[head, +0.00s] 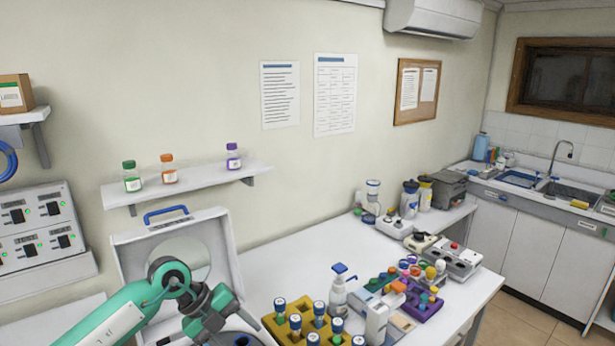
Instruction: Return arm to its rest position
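My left arm comes in from the lower left, green and white with dark joints, and bends in front of an open white case (228,255) with a blue handle. Its far end runs down to the bottom edge of the head view, and no gripper fingers show there. My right arm and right gripper are not in view. The white table (300,257) lies beyond and to the right of my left arm.
A yellow rack (272,326) of blue-capped vials stands near the arm. A pump bottle (338,295) and purple rack (423,311) stand to its right. A wall shelf (200,185) holds three capped jars. The table's middle back is clear.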

